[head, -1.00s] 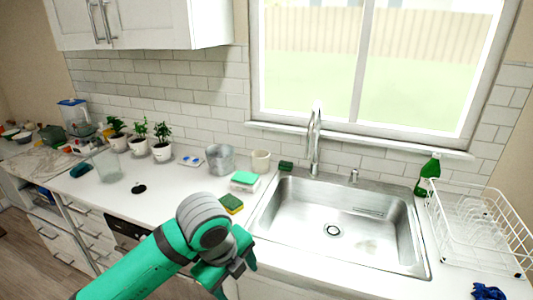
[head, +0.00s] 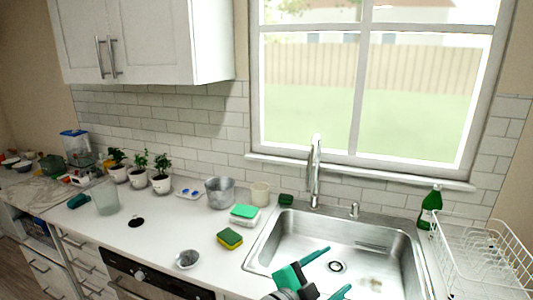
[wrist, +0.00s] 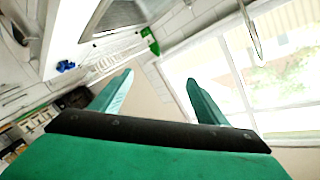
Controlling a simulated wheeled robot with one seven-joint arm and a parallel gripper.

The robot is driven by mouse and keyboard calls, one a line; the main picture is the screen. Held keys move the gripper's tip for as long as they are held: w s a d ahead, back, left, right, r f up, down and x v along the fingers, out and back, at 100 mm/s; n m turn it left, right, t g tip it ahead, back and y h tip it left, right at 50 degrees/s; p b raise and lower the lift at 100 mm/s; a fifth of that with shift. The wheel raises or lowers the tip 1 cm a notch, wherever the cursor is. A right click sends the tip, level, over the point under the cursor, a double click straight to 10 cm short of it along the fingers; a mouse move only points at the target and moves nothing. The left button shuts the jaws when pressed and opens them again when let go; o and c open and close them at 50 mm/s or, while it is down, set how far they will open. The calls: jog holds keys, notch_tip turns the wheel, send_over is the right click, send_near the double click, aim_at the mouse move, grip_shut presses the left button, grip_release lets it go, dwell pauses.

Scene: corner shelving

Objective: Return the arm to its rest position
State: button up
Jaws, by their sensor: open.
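My gripper (head: 328,272) shows at the bottom of the head view, in front of and over the sink (head: 340,240). Its green fingers are spread apart with nothing between them. In the wrist view my gripper (wrist: 160,95) is open and empty, and its fingers point toward the wall beside the window (wrist: 265,75). Most of my arm is below the head view's edge.
The faucet (head: 315,170) rises behind the sink. A green bottle (head: 429,207) and a white dish rack (head: 485,250) stand at the right. A sponge (head: 230,239), a small bowl (head: 187,259) and a metal pot (head: 219,192) are on the left counter.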

jog(key=s+a+f+n+t+y, duration=0.3)
jog(key=s+a+f+n+y, duration=0.15)
jog(key=s+f+n, duration=0.4)
jog(key=s+a+f+n+t+y, duration=0.35)
jog(key=s+f+n+y, duration=0.25)
jog(key=f+n, duration=0.5)
jog(key=s+a+f, duration=0.2)
jog(key=s, duration=0.6)
jog(key=s+a+f+m+g+y, duration=0.1)
jog(key=s+a+f, duration=0.1)
jog(key=s, duration=0.6)
jog(key=s+a+f+m, duration=0.1)
jog(key=s+a+f, duration=0.1)
jog(key=s, duration=0.6)
jog(key=shift+a+g+y, duration=0.35)
jog(key=shift+a, duration=0.3)
